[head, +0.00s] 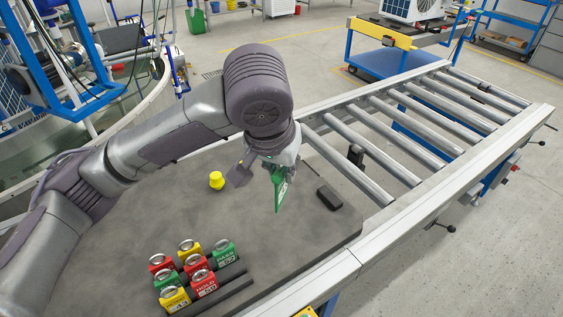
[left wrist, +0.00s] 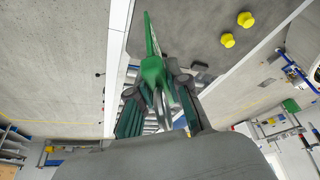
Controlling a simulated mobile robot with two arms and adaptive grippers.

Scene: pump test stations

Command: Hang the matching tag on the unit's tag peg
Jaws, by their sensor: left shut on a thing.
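My left gripper (head: 274,160) is shut on a green tag (head: 281,190) and holds it above the grey table, with the tag hanging point down. In the left wrist view the green tag (left wrist: 152,68) stands out from between the fingers (left wrist: 165,92). Several red, yellow and green tags with metal rings sit in a rack at the front left of the table, including a green one (head: 224,252) and a red HOLD one (head: 204,284). A white unit with a fan (head: 413,10) stands on a cart at the back. I cannot make out its tag peg. My right gripper is not in view.
A yellow knob-like piece (head: 216,180) and a black block (head: 329,198) are on the grey table (head: 290,245). A roller conveyor (head: 390,150) runs from the table to the back right. A blue cart (head: 375,60) stands beyond it. Blue frames stand at the left.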

